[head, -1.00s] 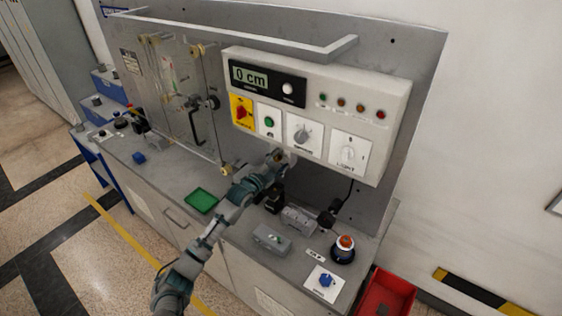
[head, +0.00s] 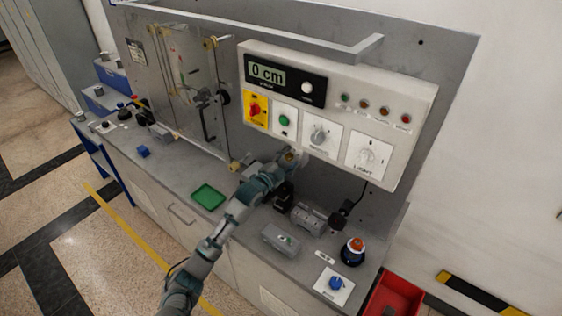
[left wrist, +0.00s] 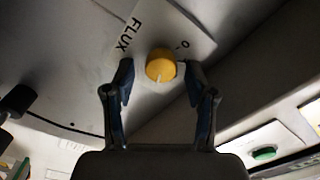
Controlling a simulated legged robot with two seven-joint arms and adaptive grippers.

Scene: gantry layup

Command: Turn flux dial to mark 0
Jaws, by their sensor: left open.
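The flux dial (left wrist: 160,65) is a round yellow knob on a pale plate in the left wrist view. The plate reads FLUX, and a 0 mark sits up and right of the knob. A pale pointer line on the knob points down in the picture, away from the 0. My left gripper (left wrist: 160,82) is open, with one finger on each side of the knob; I cannot tell whether they touch it. In the head view my left gripper (head: 288,160) is just under the control box's lower edge, and I cannot make out the dial there. My right gripper is not in view.
On the bench stand a green tray (head: 208,196), grey blocks (head: 281,240), a blue knob (head: 336,283) and an orange-topped round device (head: 353,250). A red bin (head: 392,297) is at right.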

